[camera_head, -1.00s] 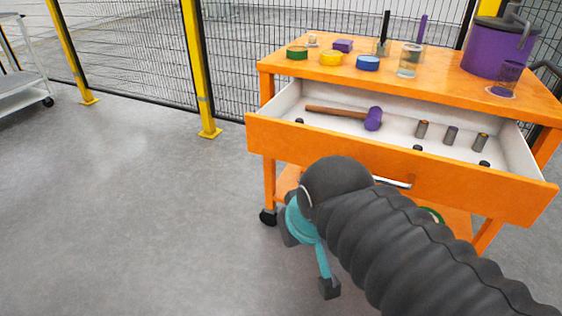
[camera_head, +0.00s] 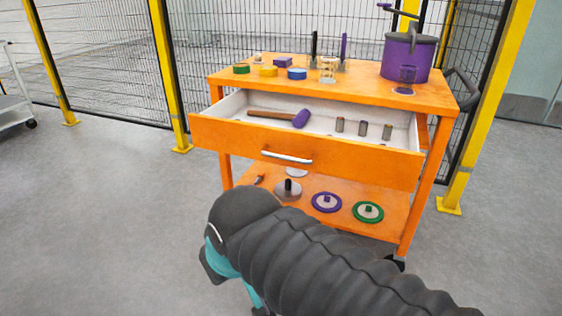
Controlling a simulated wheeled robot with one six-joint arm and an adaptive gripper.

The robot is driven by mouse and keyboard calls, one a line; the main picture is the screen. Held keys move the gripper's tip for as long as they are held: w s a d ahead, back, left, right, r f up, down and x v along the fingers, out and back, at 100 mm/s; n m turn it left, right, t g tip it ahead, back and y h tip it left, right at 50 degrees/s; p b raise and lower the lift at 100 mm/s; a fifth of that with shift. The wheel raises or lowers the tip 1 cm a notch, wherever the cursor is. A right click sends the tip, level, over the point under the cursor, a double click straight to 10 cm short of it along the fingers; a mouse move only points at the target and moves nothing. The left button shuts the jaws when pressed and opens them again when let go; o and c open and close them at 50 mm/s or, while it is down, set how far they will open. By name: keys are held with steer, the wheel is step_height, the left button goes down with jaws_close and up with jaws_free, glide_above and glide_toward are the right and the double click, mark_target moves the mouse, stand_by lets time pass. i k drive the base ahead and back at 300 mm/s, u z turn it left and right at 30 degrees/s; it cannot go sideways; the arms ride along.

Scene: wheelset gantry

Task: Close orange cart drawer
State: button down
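The orange cart (camera_head: 330,84) stands ahead of me. Its drawer (camera_head: 345,161) is pulled open toward me, with a silver bar handle (camera_head: 287,157) on the front. Inside the drawer lie a hammer (camera_head: 300,118) with a purple head and several small cylinders. My gripper (camera_head: 236,292) is at the lower part of the view, in front of and below the drawer and apart from the handle. My dark ribbed arm hides much of it, and the bottom edge cuts it off, so its fingers' opening does not show.
The cart top holds a purple pot (camera_head: 408,56), a glass (camera_head: 328,70), and several coloured discs. The lower shelf (camera_head: 335,220) bears several discs. Yellow posts (camera_head: 167,75) and mesh fencing stand behind. A white cart (camera_head: 14,110) is at far left. The floor at left is clear.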

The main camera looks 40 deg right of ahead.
mark_target(398, 165)
steer(key=k, duration=0.4)
steer(key=z, duration=1.4)
steer(key=i, duration=0.5)
steer(key=u, duration=0.05)
